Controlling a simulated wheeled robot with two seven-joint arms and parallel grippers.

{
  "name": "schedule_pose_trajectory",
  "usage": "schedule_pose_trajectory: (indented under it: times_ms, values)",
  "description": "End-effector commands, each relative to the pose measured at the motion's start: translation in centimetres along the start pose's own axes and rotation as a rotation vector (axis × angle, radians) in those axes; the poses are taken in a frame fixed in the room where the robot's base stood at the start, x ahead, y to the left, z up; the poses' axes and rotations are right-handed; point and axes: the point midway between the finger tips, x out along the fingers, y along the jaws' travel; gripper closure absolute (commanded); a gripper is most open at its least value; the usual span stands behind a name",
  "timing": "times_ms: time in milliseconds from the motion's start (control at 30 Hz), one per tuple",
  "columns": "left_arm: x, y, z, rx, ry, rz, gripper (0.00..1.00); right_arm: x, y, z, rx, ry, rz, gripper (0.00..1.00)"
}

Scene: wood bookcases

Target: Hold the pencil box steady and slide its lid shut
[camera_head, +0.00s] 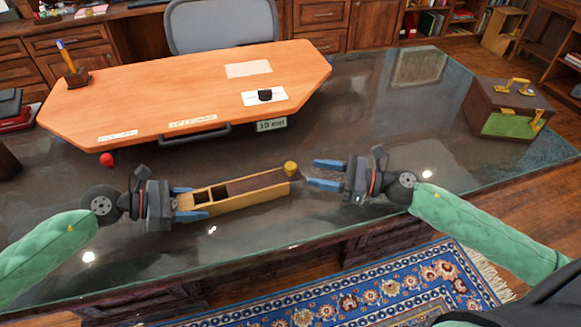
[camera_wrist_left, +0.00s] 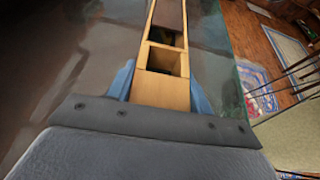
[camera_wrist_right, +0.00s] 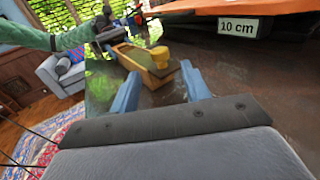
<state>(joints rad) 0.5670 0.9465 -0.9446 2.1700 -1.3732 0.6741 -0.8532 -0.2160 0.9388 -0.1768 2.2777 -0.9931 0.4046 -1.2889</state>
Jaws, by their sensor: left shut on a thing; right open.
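The pencil box (camera_head: 240,199) is a long light-wood box on the dark glass desk top. Its dark brown lid (camera_head: 257,182) covers the right part, with a round yellow knob (camera_head: 291,168) near the right end. Open compartments show at the left end, also in the left wrist view (camera_wrist_left: 163,60). My left gripper (camera_head: 194,202) is shut on the box's left end, one finger on each side. My right gripper (camera_head: 326,174) is open and empty, just right of the knob and apart from it. The knob also shows between its fingers in the right wrist view (camera_wrist_right: 160,54).
An orange board (camera_head: 190,90) with paper labels lies behind the box, with a "10 cm" tag (camera_head: 271,125) at its edge. A red ball (camera_head: 107,160) is at left. A brown and green case (camera_head: 507,108) stands at far right. Bare glass surrounds the box.

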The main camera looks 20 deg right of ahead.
Motion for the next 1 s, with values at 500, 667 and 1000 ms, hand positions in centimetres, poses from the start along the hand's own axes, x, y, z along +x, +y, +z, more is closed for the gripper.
schedule_pose_trajectory:
  times_ms: [500,667,1000]
  values:
    - [0.0,0.0,0.0,0.0,0.0,0.0,0.8,4.2,0.0,0.1,-0.002,0.0,0.001,0.53]
    - [0.0,0.0,0.0,0.0,0.0,0.0,0.8,5.4,-0.1,0.1,-0.003,-0.001,0.0,0.53]
    - [0.0,0.0,0.0,0.0,0.0,0.0,0.8,7.4,0.0,0.0,-0.001,0.0,0.0,0.53]
